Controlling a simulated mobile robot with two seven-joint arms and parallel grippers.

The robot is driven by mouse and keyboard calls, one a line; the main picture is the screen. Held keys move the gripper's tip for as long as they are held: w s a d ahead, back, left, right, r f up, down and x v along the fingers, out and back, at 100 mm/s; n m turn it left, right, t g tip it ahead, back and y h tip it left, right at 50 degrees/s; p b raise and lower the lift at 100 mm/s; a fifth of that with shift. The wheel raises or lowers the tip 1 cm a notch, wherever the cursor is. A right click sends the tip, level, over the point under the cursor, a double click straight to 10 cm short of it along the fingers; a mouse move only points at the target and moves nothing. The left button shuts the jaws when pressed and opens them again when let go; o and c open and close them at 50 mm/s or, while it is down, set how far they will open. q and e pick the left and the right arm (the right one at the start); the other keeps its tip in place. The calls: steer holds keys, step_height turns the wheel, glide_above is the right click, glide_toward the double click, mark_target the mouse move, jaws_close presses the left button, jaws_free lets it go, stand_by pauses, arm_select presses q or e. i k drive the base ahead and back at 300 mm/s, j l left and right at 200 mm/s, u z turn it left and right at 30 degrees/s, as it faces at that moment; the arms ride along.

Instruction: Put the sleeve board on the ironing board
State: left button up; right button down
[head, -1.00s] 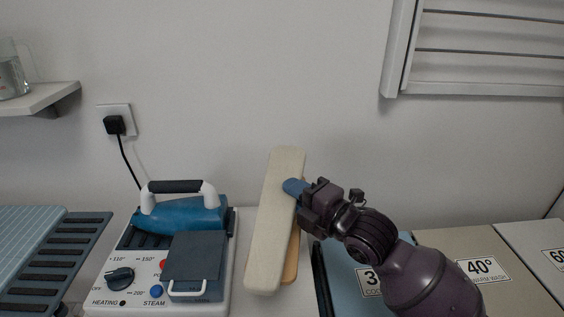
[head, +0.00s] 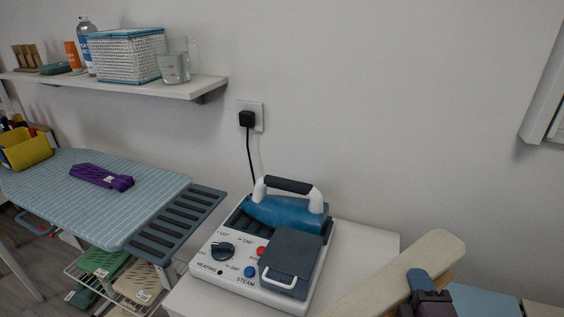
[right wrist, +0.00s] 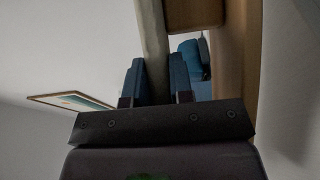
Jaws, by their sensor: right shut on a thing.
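The sleeve board (head: 393,277), a cream padded board with a wooden base, is tilted at the lower right of the head view, partly cut off by the frame. My right gripper (head: 421,283) is shut on it. In the right wrist view the blue fingers (right wrist: 152,82) close on the padded board (right wrist: 153,45), with the wooden part (right wrist: 226,60) beside them. The ironing board (head: 122,223), with a light blue checked cover, stands at the left, and a purple folded item (head: 101,177) lies on it. My left gripper is not in view.
A steam station (head: 232,261) with a blue iron (head: 284,212) stands on the white counter between the boards. A dark slatted rest (head: 178,222) extends from the ironing board's right end. A wall shelf (head: 205,88) holds a basket and glass jug. Much of the cover is clear.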

mark_target(72, 192)
steer(key=k, duration=0.55)
steer(key=z, duration=1.05)
steer(key=k+j, duration=0.1)
steer(key=j, duration=0.15)
steer(key=j+z, duration=0.15)
steer(key=j, duration=0.15)
steer(key=k+j, duration=0.1)
steer(key=j, duration=0.35)
steer(key=k+j, duration=0.1)
steer(key=j, duration=0.4)
steer(key=k+j, duration=0.1)
steer(key=j, duration=0.35)
steer(key=k+j, duration=0.1)
steer(key=j, duration=0.4)
steer(key=k+j, duration=0.1)
steer(key=j, duration=0.35)
steer(key=k+j, duration=0.1)
steer(key=j, duration=0.4)
steer(key=k+j, duration=0.1)
steer(key=j, duration=0.35)
